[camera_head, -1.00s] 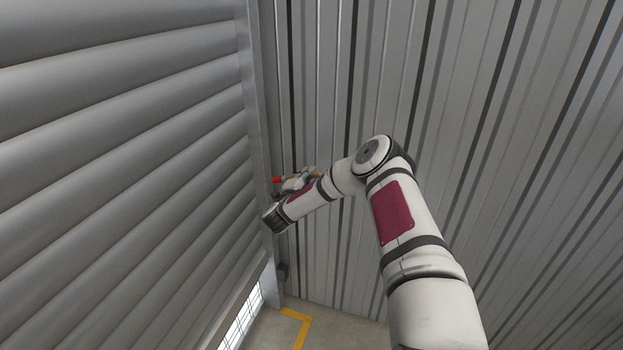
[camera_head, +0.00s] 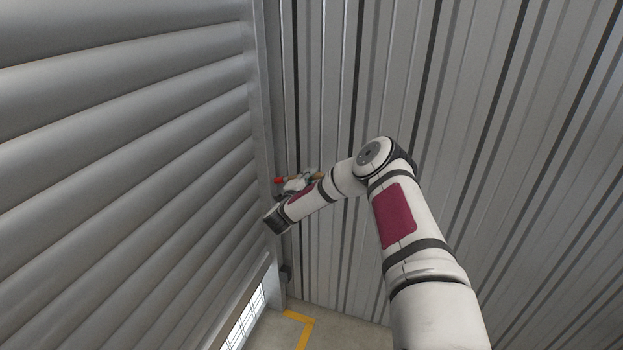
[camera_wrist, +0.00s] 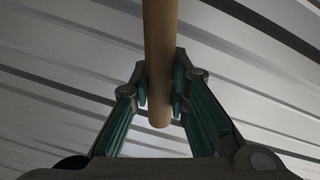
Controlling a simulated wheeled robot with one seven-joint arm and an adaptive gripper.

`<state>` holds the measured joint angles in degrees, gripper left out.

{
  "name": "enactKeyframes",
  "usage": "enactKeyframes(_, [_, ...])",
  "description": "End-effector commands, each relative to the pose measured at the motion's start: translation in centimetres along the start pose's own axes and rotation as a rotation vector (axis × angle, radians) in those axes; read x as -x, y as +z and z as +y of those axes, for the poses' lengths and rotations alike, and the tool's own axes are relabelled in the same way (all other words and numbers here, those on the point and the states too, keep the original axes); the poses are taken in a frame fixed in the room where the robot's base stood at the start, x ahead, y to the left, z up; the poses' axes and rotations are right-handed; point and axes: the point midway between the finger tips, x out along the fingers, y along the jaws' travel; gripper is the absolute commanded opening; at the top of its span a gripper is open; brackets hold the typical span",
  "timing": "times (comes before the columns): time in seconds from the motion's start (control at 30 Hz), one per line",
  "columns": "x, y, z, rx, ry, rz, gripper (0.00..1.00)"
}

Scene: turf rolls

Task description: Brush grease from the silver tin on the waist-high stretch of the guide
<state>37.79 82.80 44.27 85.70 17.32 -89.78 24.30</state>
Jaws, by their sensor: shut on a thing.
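My gripper (camera_wrist: 160,88) is shut on the round wooden handle of a brush (camera_wrist: 160,40) in the wrist view; the handle's rounded end points toward the camera. In the head view the brush's red end (camera_head: 280,181) shows beside the guide, past my gripper (camera_head: 297,185), which is partly hidden by my forearm. The guide (camera_head: 262,110) is the grey upright rail along the right edge of the roller shutter. The red end appears at or very close to the guide; I cannot tell whether it touches. The silver tin is in neither view, and no grease can be made out.
The grey roller shutter (camera_head: 120,180) fills the left side. A ribbed metal wall (camera_head: 490,130) stands behind and right of my arm. Below are bare concrete floor (camera_head: 340,325), a yellow floor line (camera_head: 305,325) and a bright grid opening (camera_head: 245,315) under the shutter.

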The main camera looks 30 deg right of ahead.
Motion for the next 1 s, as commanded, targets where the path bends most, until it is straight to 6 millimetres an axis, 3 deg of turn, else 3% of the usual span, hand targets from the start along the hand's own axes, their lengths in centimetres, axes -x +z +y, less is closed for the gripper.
enactKeyframes(0.5, [0.0, 0.5, -0.5, 0.0, -0.002, 0.0, 0.0])
enactKeyframes(1.0, [0.2, -0.8, -3.7, 0.0, -0.001, 0.0, 0.0])
